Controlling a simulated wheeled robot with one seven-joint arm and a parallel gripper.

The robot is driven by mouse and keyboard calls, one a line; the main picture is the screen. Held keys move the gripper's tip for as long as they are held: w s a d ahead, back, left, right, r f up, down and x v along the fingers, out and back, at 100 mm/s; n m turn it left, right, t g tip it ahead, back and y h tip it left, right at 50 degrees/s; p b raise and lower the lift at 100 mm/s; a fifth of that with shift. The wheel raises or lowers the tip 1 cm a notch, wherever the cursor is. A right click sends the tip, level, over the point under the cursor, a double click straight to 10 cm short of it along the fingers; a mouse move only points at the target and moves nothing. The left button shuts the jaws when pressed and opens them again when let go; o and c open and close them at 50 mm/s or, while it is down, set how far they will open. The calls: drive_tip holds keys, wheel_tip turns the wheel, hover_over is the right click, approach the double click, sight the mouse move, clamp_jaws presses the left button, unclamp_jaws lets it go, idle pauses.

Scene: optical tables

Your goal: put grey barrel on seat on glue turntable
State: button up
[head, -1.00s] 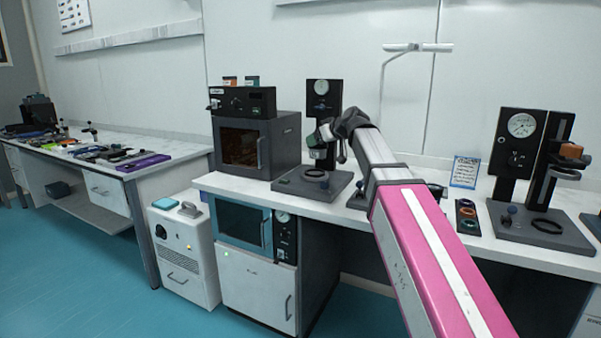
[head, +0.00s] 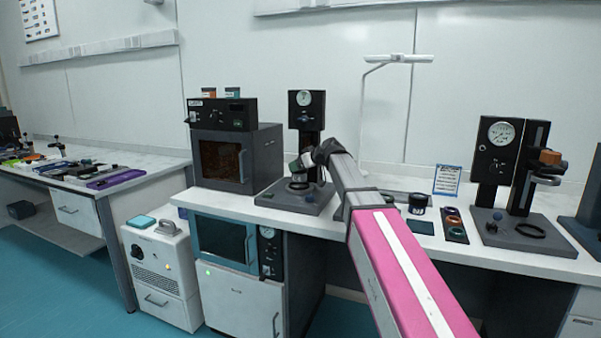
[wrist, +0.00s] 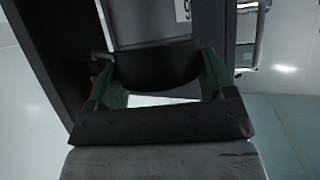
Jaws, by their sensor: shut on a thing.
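My gripper (head: 303,162) is in front of the dark stand with a round gauge (head: 305,120), low over its base plate (head: 283,200). In the wrist view my gripper (wrist: 157,64) has its green fingers shut on the sides of a dark grey rounded thing (wrist: 155,72), which I take to be the grey barrel. It is small and partly hidden in the head view. A round seat (head: 299,184) lies on the base plate just under the gripper. I cannot tell whether the barrel touches it. No label shows which stand is the glue turntable.
An oven (head: 221,158) stands left of the stand. A dark pot (head: 417,203), a tray of rings (head: 454,224) and a second gauge stand (head: 497,150) are to the right. A thin lamp post (head: 362,110) rises behind my arm. The bench front (head: 340,225) is fairly clear.

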drive_tip(key=shift+f, duration=1.25)
drive_tip(key=o, duration=1.2)
drive_tip(key=shift+f, duration=0.1)
drive_tip(key=v, duration=1.2)
drive_tip(key=shift+c, duration=0.2)
